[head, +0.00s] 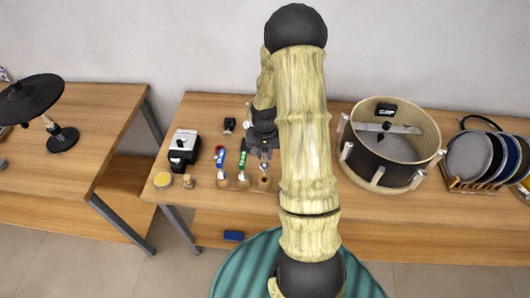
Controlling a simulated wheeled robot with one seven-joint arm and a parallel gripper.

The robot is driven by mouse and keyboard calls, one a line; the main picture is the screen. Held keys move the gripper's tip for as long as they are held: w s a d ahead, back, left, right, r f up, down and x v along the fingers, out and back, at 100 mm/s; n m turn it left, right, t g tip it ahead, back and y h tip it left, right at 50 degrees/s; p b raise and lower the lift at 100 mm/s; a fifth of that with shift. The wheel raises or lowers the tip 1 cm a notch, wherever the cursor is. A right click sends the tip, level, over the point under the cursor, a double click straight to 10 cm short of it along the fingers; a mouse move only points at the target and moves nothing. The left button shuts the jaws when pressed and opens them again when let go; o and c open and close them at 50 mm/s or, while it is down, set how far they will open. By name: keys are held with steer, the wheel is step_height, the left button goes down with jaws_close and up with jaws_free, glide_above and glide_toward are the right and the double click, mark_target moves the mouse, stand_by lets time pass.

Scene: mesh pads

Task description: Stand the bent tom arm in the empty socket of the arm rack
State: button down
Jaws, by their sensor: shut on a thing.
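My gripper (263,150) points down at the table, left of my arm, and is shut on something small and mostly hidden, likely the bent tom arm. A narrow dark and metallic part shows just under the jaws, above a round wooden base (264,184). I cannot tell whether it is in a socket or only over it. To the left, a blue-marked upright piece (219,160) with a red top and a green-marked one (241,162) stand on similar wooden bases, apparently the arm rack. The bend of the held thing cannot be made out.
A black-and-white box device (183,147), a yellow-topped tin (163,181) and a small wooden knob (188,182) lie to the left. A small black block (229,125) is behind. A drum shell (418,165) and a rack of pads (468,157) stand to the right.

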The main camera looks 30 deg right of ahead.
mark_target(264, 164)
steer(key=shift+w+f+b, duration=0.1)
steer(key=shift+f+b, duration=2.7)
steer(key=shift+f, duration=1.2)
steer(key=c, duration=1.2)
jaws_free()
steer(key=shift+a, duration=0.1)
steer(key=shift+o, duration=0.2)
steer(key=shift+w+r, duration=0.1)
steer(key=shift+r, duration=0.55)
step_height(264, 164, up, 16)
steer(key=shift+r+b, duration=0.1)
steer(key=shift+b, duration=1.15)
